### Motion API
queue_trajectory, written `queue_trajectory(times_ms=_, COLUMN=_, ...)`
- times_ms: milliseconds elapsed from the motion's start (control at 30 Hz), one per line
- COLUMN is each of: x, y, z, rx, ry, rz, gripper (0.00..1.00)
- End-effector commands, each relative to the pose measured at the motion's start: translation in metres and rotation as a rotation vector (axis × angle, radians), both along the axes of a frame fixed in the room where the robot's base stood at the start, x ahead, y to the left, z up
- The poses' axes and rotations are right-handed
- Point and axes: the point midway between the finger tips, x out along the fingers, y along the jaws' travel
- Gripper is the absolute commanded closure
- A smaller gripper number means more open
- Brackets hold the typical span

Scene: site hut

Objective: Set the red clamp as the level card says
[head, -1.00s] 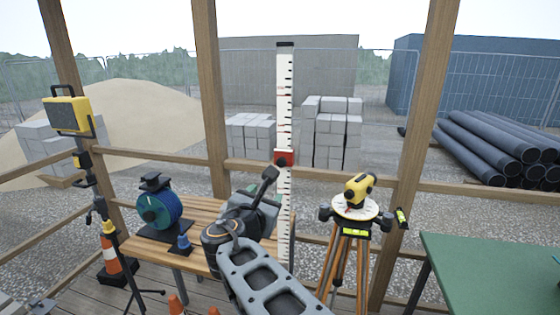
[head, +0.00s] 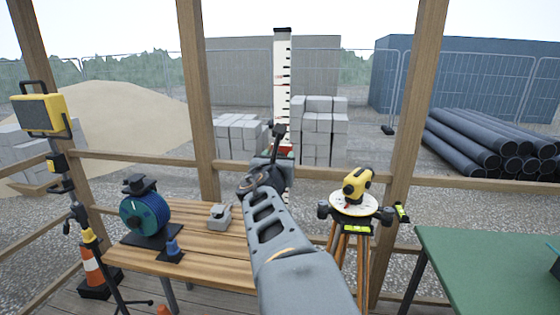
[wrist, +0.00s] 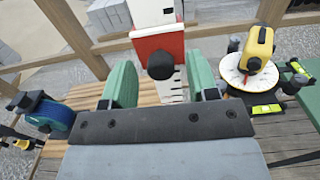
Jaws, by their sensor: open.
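The red clamp (wrist: 145,44) sits around the white graduated staff (head: 282,75), with a round black knob (wrist: 161,66) facing me in the wrist view. In the head view the clamp (head: 287,150) is mostly hidden behind my arm. My gripper (wrist: 160,75) is open; its green fingers stand apart, one to the left and one to the right of the knob, and I see no contact. The staff stands upright behind the bench. No level card can be made out in these views.
A yellow level on a tripod (head: 357,185) stands close to the right of my arm. The wooden bench (head: 190,258) holds a blue reel (head: 146,213) and a grey block (head: 220,217). A green table (head: 490,265) is at right; posts and rails frame the hut.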

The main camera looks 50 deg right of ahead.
Motion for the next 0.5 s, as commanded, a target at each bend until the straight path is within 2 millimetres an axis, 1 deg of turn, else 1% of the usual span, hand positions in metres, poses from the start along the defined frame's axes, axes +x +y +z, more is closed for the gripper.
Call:
queue_trajectory(times_ms=200, x=0.0043, y=-0.0068, z=-0.0004, rx=0.001, ry=0.001, rz=0.007, gripper=0.46)
queue_trajectory(times_ms=500, x=0.0050, y=-0.0067, z=0.0000, rx=0.001, ry=0.001, rz=0.009, gripper=0.47)
